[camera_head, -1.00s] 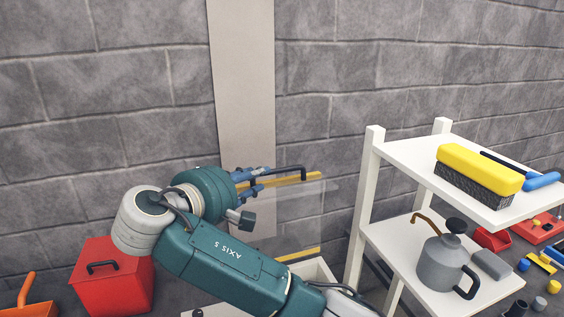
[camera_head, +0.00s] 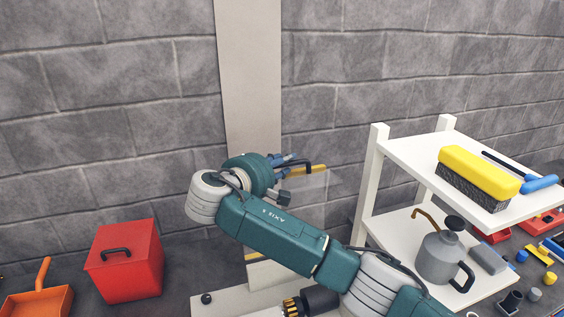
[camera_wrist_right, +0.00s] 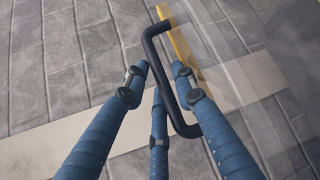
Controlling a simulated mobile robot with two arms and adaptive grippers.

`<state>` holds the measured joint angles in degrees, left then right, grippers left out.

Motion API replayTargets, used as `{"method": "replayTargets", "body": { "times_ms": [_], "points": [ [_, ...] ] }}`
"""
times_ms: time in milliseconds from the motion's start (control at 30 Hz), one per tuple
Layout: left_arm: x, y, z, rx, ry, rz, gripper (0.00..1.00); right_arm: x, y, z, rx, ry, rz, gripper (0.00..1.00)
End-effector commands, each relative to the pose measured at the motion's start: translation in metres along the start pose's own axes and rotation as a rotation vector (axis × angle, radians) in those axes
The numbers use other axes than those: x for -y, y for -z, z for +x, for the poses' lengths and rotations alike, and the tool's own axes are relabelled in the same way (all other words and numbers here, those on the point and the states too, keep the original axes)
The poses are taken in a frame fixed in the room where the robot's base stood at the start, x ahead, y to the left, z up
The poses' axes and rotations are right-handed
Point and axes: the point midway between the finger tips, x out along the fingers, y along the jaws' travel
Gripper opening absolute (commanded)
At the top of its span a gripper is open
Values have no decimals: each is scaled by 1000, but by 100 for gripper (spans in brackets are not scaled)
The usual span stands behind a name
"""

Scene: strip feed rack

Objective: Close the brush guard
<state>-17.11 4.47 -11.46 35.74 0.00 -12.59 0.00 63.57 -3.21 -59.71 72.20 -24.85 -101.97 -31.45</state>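The brush guard (camera_head: 314,188) is a clear panel with a yellow top edge and a black bar handle, in the middle of the head view. It stands up in front of the wall, partly hidden by my right arm. In the right wrist view its black handle (camera_wrist_right: 166,75) runs between my fingers, beside the yellow edge (camera_wrist_right: 180,42). My right gripper (camera_head: 294,162) is at the handle. In the wrist view its blue fingers (camera_wrist_right: 160,70) are spread apart, with the handle between them; I cannot tell whether they touch it. My left gripper is not in view.
A pale base (camera_head: 235,301) lies below the guard, with a dark, yellow-ringed part (camera_head: 312,302) on it. A red box (camera_head: 126,270) and an orange dustpan (camera_head: 38,302) stand left. A white shelf (camera_head: 400,150) with a yellow brush (camera_head: 478,172) and grey can (camera_head: 440,258) stands right.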

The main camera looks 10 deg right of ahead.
Motion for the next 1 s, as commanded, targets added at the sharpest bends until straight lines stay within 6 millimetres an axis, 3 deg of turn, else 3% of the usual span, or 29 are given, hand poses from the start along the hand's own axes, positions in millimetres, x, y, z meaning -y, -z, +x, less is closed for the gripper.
{"method": "replayTargets", "body": {
  "times_ms": [33,167,633,1000],
  "points": [
    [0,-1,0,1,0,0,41,0,0,0,0,0,0,24],
    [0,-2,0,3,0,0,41,0,0,0,0,0,0,0],
    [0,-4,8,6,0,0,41,8,-7,-8,-3,-26,28,0],
    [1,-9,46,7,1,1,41,40,-45,-47,-7,-169,174,0]
  ]
}}
